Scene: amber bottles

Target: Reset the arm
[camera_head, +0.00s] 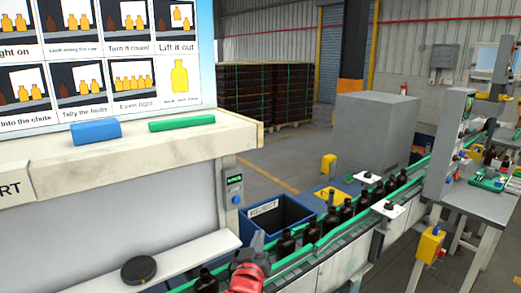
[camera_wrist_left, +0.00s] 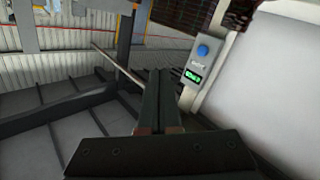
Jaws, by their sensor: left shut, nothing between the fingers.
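My left gripper (camera_head: 257,243) shows at the bottom middle of the head view, over the near end of the bottle conveyor. Its red wrist part is at the frame's lower edge. In the left wrist view the two dark fingers (camera_wrist_left: 160,100) lie together, shut, with nothing between them. Dark amber bottles (camera_head: 347,210) stand upright in a row on the conveyor. One bottle (camera_head: 206,281) stands left of my gripper. My right gripper is in neither view.
A blue reject bin (camera_head: 277,220) stands behind the conveyor (camera_head: 330,243). A control box (camera_head: 233,188), also in the left wrist view (camera_wrist_left: 196,67), is on the inspection booth's post. A black round disc (camera_head: 138,269) lies on the white ledge at left. A grey cabinet (camera_head: 375,130) stands beyond.

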